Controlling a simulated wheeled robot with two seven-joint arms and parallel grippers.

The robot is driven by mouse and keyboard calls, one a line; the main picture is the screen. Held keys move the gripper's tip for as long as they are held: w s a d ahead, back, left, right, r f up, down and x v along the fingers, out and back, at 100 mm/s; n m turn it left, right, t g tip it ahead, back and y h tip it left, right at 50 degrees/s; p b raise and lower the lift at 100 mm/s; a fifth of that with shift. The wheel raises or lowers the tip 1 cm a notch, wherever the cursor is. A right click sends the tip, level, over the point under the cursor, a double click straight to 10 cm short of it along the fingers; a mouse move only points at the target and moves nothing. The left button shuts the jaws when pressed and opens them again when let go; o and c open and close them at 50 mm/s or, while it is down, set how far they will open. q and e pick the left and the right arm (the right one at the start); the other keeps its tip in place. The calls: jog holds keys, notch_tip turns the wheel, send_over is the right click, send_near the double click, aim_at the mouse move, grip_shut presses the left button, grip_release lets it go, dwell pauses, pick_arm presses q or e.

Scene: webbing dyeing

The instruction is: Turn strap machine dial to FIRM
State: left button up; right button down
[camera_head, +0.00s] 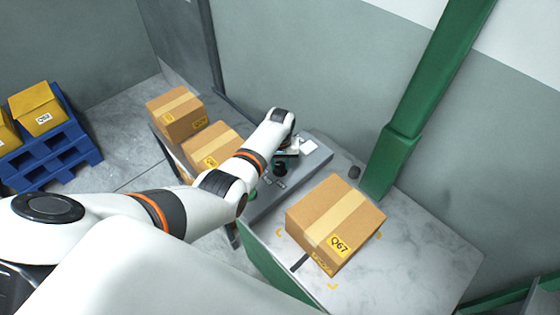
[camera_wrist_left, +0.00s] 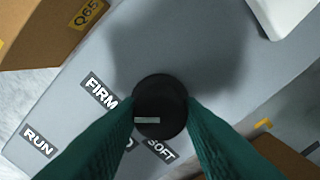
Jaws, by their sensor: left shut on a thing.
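The black round dial (camera_wrist_left: 160,104) sits on the grey machine panel (camera_wrist_left: 218,55) in the left wrist view. A short pale mark (camera_wrist_left: 147,120) shows on its lower-left face. The FIRM label (camera_wrist_left: 101,92) is to the left of the dial and the SOFT label (camera_wrist_left: 161,149) is below it. A label between them is mostly hidden by a finger. My left gripper (camera_wrist_left: 160,112) is shut on the dial, its green fingers on either side. In the head view my left arm reaches over the panel (camera_head: 310,160) and its fingers are hard to make out.
A carton marked Q67 (camera_head: 335,222) stands on the marble-look table (camera_head: 420,255) right of the panel. More cartons (camera_head: 213,148) stand left of it. A green post (camera_head: 415,110) rises behind. A RUN label (camera_wrist_left: 38,142) is at the panel's lower left.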

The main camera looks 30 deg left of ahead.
aim_at(280, 164)
pick_arm(q)
jog(key=shift+m, duration=0.4)
jog(key=o, duration=1)
jog(key=shift+c, duration=0.2)
notch_tip(280, 164, up, 12)
